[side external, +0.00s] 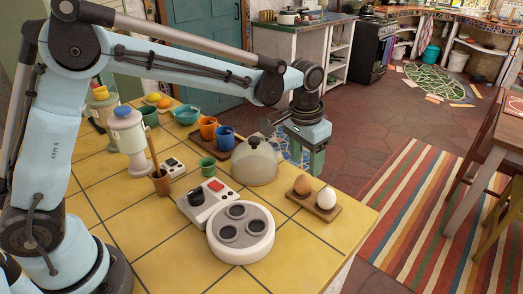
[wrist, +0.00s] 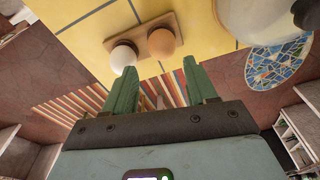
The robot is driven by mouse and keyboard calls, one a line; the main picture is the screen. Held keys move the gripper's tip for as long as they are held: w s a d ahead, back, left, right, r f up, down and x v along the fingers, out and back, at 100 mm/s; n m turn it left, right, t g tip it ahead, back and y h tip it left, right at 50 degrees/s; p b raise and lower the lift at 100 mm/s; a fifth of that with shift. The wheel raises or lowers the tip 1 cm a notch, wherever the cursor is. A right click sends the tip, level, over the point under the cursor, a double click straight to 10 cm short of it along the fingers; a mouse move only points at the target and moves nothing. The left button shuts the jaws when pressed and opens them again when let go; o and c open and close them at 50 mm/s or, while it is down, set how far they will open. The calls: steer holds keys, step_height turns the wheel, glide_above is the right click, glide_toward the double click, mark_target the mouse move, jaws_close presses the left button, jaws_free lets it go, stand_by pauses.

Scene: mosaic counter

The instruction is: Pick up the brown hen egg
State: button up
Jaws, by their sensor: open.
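The brown hen egg (side external: 302,185) sits on a small wooden board (side external: 316,209) near the counter's edge, beside a white egg (side external: 326,199). In the wrist view the brown egg (wrist: 162,42) is right of the white egg (wrist: 122,58), both on the wooden board (wrist: 139,32). My gripper (side external: 306,164) hangs above and behind the brown egg in the side view, apart from it. In the wrist view my gripper (wrist: 158,82) is open, its green fingers spread with nothing between them. The brown egg lies beyond the fingertips, roughly in line with the gap.
A domed cover (side external: 256,163) stands close left of my gripper. A white egg cooker (side external: 240,234) and a box with a red button (side external: 206,203) stand farther left. A blue mosaic piece (wrist: 278,62) shows at right in the wrist view. The counter's front right corner is clear.

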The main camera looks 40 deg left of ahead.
mark_target(304, 176)
steer(key=f, duration=0.7)
steer(key=shift+w+a+f, duration=0.1)
steer(key=shift+w+a, duration=0.05)
steer(key=shift+w, duration=0.15)
steer(key=c, duration=0.6)
steer(key=shift+o, duration=0.2)
